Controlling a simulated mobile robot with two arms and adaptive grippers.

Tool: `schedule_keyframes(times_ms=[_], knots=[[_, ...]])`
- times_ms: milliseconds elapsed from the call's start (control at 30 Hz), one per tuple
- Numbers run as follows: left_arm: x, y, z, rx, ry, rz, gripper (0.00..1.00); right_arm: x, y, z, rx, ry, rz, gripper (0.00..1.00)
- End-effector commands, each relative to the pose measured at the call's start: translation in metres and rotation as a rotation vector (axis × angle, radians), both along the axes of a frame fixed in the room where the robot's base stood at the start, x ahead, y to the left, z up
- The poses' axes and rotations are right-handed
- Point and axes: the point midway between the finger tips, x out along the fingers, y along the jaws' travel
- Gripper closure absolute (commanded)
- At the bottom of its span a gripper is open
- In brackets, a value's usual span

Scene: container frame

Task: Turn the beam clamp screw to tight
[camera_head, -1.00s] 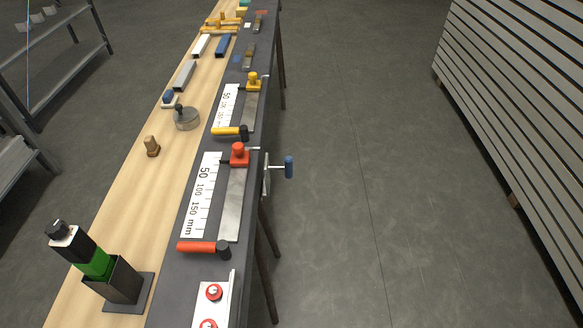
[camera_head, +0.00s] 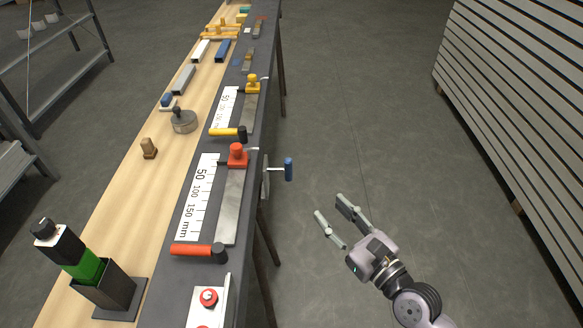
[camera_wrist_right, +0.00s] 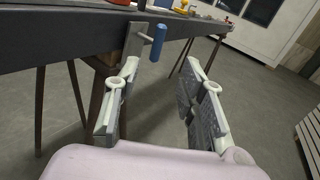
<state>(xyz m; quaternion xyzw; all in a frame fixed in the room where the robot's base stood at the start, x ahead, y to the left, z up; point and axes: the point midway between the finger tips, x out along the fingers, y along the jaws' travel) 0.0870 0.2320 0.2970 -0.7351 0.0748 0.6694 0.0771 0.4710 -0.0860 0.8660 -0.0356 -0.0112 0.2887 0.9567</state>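The beam clamp screw has a blue handle (camera_head: 288,169) on a thin rod at the right edge of the bench, beside a grey clamp plate (camera_head: 266,178). In the right wrist view the blue handle (camera_wrist_right: 158,42) stands upright beyond the fingers, near the clamp plate (camera_wrist_right: 134,45). My right gripper (camera_head: 334,207) is open and empty, to the lower right of the handle and apart from it. It also shows in the right wrist view (camera_wrist_right: 160,98) with its fingers spread wide. My left gripper is not in view.
The bench (camera_head: 262,60) carries a red-handled stop (camera_head: 199,249), a yellow-handled stop (camera_head: 228,132), rulers, a round grey weight (camera_head: 184,122) and a green-and-black tool in a holder (camera_head: 88,262). Red buttons (camera_head: 209,297) sit at the near end. The floor right of the bench is clear; a slatted wall (camera_head: 530,100) stands farther right.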

Motion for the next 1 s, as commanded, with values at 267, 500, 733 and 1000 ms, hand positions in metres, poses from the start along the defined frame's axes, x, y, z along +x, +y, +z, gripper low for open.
schedule_keyframes(times_ms=[267,500,733,1000], knots=[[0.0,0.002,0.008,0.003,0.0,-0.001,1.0,0.048,0.031,0.002,0.006,0.0,-0.001,0.63],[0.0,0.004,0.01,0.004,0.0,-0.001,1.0,0.091,0.06,0.002,0.006,0.0,-0.001,0.63],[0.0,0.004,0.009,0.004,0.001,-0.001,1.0,0.123,0.081,0.0,0.006,0.002,-0.001,0.63],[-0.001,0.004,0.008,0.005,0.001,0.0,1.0,0.136,0.09,0.0,0.006,0.003,-0.001,0.63]])
